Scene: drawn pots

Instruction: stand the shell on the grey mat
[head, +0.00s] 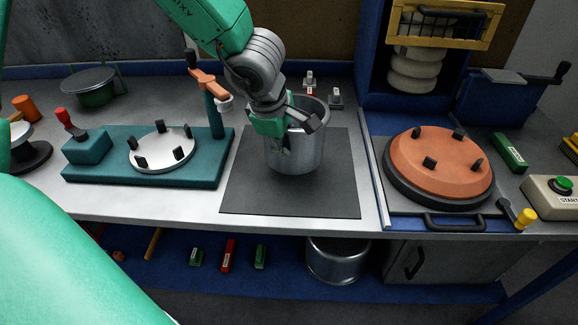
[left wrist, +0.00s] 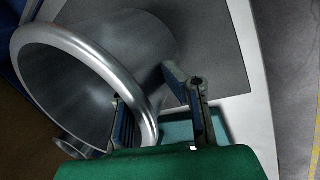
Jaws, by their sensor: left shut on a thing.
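The shell (head: 305,150) is a round, open-topped metal pot, upright in the head view over the middle of the grey mat (head: 248,195). I cannot tell whether its base touches the mat or hangs just above it. My left gripper (head: 284,138) is shut on the shell's near left wall, with one finger inside and one outside. In the left wrist view the shell's rim (left wrist: 150,75) passes between the fingers of the gripper (left wrist: 160,108), and the mat (left wrist: 210,45) shows behind. My right gripper is not in view.
A teal fixture with a white disc (head: 160,148) stands left of the mat, its post (head: 214,115) close to my arm. An orange disc (head: 435,160) lies on a dark round base at right. Small grey blocks (head: 335,98) stand behind the shell. Another metal pot (head: 338,262) sits on the lower shelf.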

